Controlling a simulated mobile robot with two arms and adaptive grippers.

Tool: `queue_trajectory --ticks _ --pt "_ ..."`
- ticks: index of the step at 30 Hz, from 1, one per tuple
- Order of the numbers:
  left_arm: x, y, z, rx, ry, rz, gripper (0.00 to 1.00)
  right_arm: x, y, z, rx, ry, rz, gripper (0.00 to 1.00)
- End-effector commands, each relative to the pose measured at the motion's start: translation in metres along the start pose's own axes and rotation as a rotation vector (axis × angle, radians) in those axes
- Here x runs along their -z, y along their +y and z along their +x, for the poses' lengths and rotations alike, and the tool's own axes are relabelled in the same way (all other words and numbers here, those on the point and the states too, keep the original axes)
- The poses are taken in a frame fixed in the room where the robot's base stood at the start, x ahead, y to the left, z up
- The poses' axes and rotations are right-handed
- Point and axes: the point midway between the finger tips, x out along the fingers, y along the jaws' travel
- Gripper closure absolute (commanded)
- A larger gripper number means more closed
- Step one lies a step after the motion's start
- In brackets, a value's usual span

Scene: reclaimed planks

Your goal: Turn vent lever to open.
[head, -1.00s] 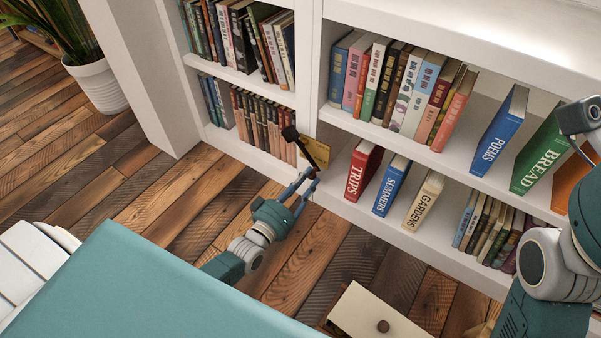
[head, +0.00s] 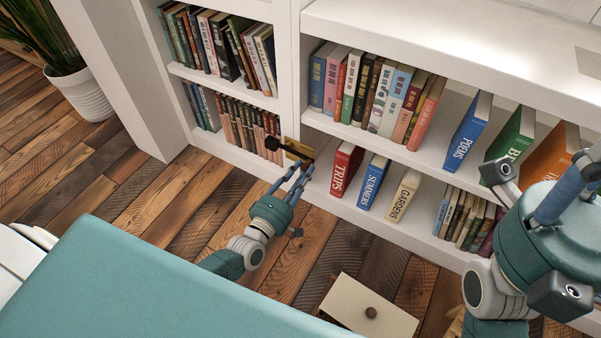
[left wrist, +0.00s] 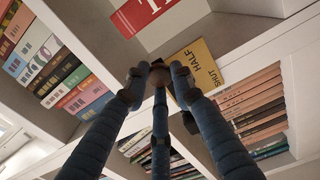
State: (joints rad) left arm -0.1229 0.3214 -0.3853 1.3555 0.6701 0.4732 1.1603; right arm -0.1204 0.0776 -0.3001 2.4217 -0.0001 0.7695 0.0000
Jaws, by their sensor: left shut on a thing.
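The vent lever (head: 284,148) is a dark bar with a black knob at its left end. It sits on a yellow plate (head: 299,147) on the white shelf upright and points left, nearly level. In the left wrist view the plate (left wrist: 205,62) reads "HALF" and "SHUT"; any other label is hidden or out of view. My left gripper (head: 299,168) is at the plate, and its blue fingers (left wrist: 152,78) are closed around part of the lever, mostly hidden between the tips. My right gripper (head: 580,175) is partly in view at the right edge, away from the lever.
White bookshelves (head: 400,150) full of books surround the plate. The red "TRIPS" book (head: 345,170) stands just right of it. A small drawer cabinet (head: 365,312) is below on the plank floor. A teal surface (head: 150,285) fills the lower left. A potted plant (head: 80,95) stands far left.

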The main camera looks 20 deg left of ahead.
Motion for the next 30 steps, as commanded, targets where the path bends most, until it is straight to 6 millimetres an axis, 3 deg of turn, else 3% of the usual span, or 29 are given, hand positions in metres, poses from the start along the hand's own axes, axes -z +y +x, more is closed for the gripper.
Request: queue_trajectory --ticks 21,22,24,30 --pt "-0.0003 0.0053 -0.0006 0.001 0.000 -0.073 1.00 -0.0007 0.0005 -0.0021 -0.006 -0.013 0.002 0.56" --pt "-0.0003 0.0054 -0.0006 0.001 0.000 -0.072 0.70 -0.0008 0.0005 -0.0021 -0.006 -0.013 0.002 0.56" --pt "-0.0003 0.0055 -0.0006 0.000 0.000 -0.072 0.56 -0.0007 0.0005 -0.0021 -0.006 -0.013 0.002 0.56" --pt "-0.0001 0.0057 -0.0003 0.000 0.000 -0.070 0.56 -0.0007 0.0005 -0.0022 -0.006 -0.013 0.002 0.56"
